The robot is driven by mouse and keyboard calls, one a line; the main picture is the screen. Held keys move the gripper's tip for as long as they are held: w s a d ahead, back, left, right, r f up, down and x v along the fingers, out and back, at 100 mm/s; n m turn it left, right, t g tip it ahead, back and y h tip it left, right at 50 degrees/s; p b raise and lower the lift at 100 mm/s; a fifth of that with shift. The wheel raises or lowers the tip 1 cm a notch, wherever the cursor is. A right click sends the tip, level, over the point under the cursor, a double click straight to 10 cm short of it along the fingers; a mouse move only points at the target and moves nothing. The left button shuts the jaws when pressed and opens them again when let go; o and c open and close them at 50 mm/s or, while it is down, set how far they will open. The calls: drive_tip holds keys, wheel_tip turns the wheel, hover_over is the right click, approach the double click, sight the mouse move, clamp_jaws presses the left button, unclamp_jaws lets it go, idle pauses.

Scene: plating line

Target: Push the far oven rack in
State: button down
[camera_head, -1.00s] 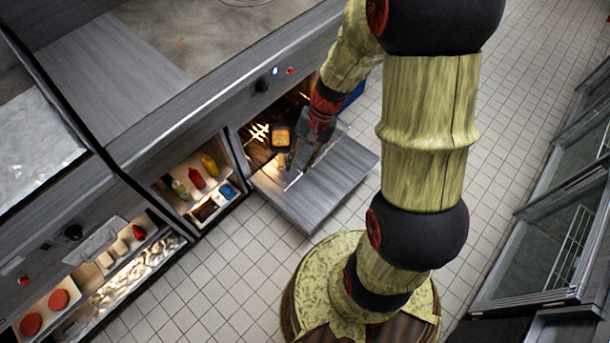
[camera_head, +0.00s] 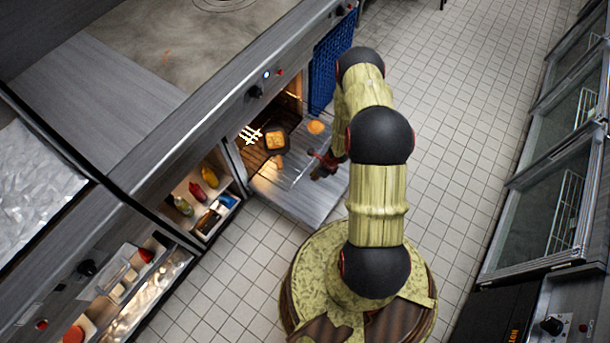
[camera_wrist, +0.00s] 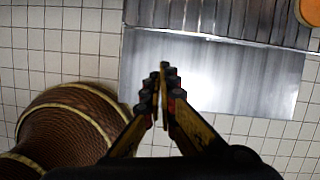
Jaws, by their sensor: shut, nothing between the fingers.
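The oven (camera_head: 262,120) stands open, its grey door (camera_head: 325,200) folded down flat. A dark slatted rack (camera_head: 262,172) is partly out over the door, and its thin bright front edge shows in the wrist view (camera_wrist: 215,39). A dark pan (camera_head: 275,150) with orange food sits on it, with round orange pieces nearby. My gripper (camera_head: 318,172) is above the outer part of the door, in front of the rack's edge. In the wrist view my gripper (camera_wrist: 165,70) is shut and empty, its fingertips appearing just short of the rack edge. Contact cannot be told.
A blue crate-like panel (camera_head: 330,62) stands beside the oven's far side. A lit shelf with bottles (camera_head: 208,176) is on its near side. Glass-door cabinets (camera_head: 550,190) line the right. The tiled floor (camera_head: 450,130) between is clear.

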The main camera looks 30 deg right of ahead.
drive_tip(key=w+f+m+h+b, duration=0.1)
drive_tip(key=w+f+b, duration=0.3)
drive_tip(key=f, duration=0.6)
drive_tip(key=shift+w+m, duration=0.4)
drive_tip(key=shift+w, duration=0.55)
drive_tip(key=shift+d, duration=0.15)
